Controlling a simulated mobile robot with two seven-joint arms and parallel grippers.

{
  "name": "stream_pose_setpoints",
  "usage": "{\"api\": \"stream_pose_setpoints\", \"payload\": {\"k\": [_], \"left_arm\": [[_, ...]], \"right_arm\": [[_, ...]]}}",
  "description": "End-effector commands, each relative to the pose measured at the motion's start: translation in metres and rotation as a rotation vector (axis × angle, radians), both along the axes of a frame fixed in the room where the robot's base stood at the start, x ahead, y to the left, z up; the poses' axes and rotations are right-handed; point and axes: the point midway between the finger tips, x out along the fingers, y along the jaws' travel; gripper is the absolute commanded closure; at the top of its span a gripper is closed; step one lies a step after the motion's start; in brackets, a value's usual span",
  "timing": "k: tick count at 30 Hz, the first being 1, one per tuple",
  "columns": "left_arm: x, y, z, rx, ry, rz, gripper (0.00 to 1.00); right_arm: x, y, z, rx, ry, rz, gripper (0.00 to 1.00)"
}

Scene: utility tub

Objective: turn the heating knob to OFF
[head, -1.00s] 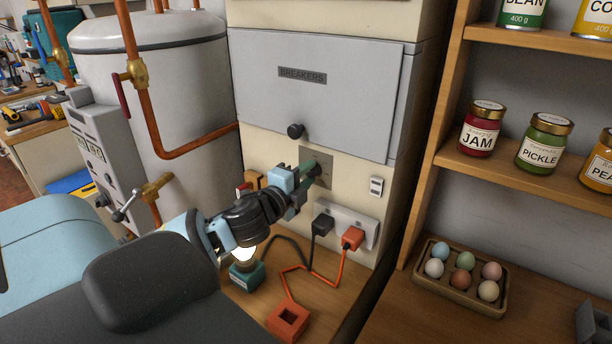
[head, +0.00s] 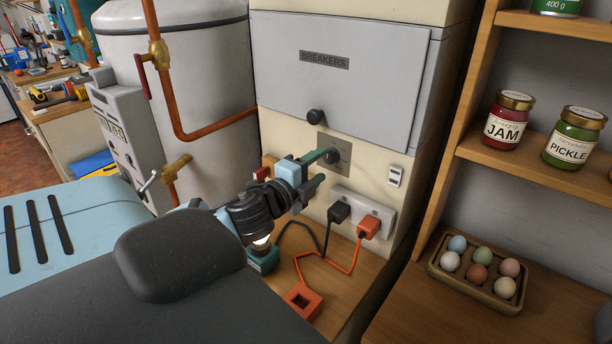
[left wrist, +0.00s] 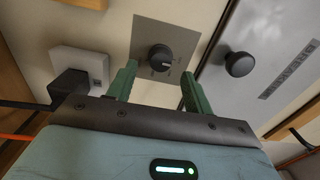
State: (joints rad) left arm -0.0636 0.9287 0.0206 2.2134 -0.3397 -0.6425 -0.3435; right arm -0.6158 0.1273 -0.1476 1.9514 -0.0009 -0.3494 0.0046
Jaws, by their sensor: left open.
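The heating knob (head: 331,156) is a small dark round knob on a grey metal plate (head: 346,143), below the breaker door. In the left wrist view the knob (left wrist: 160,57) shows a pale pointer mark, and the printing around it is too small to read. My left gripper (head: 326,166) is open and empty, in front of the plate and slightly low. In the left wrist view its two green fingers (left wrist: 159,70) point at the plate with the knob between and just beyond their tips. I see no contact. My right gripper is not in view.
The breaker door (head: 360,95) has its own black knob (head: 316,116) just above the plate. A white switch (head: 395,176) and a socket strip (head: 376,211) with black and orange plugs sit close by. A boiler tank (head: 205,90) stands left, shelves with jars right.

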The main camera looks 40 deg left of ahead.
Motion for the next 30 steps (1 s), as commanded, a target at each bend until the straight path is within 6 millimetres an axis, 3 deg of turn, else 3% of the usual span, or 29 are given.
{"api": "stream_pose_setpoints", "payload": {"k": [12,30], "left_arm": [[-0.041,-0.005,0.000,-0.002,0.001,0.001,0.49],[-0.045,-0.005,0.001,-0.001,-0.001,0.001,0.49]], "right_arm": [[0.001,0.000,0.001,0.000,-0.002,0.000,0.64],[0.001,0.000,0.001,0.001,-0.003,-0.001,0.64]]}}
